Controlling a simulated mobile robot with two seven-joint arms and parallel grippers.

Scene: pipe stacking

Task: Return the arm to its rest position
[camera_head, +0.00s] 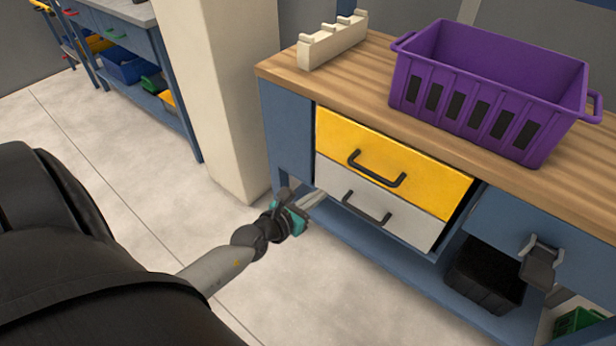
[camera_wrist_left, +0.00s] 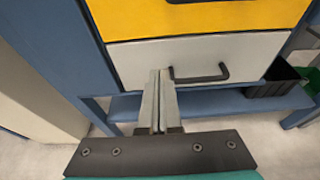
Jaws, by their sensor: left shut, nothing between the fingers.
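My left gripper (camera_head: 316,198) reaches in from the lower left in the head view, beside the left end of the grey drawer (camera_head: 350,193). Its fingers are together with nothing between them. The wrist view shows the two grey fingers (camera_wrist_left: 159,78) side by side, pointing toward the grey drawer (camera_wrist_left: 236,51) and overlapping its left part in the picture. I cannot tell whether they touch it. Both the grey drawer and the yellow drawer (camera_head: 392,158) above it appear closed. My right gripper is not in view.
A purple crate (camera_head: 488,95) and a cream notched rack (camera_head: 333,42) stand on the wooden worktop (camera_head: 375,92). A black bin (camera_head: 485,275) sits on the lower shelf. A pale pillar (camera_head: 213,90) rises left of the workbench. Grey floor lies open left of the bench.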

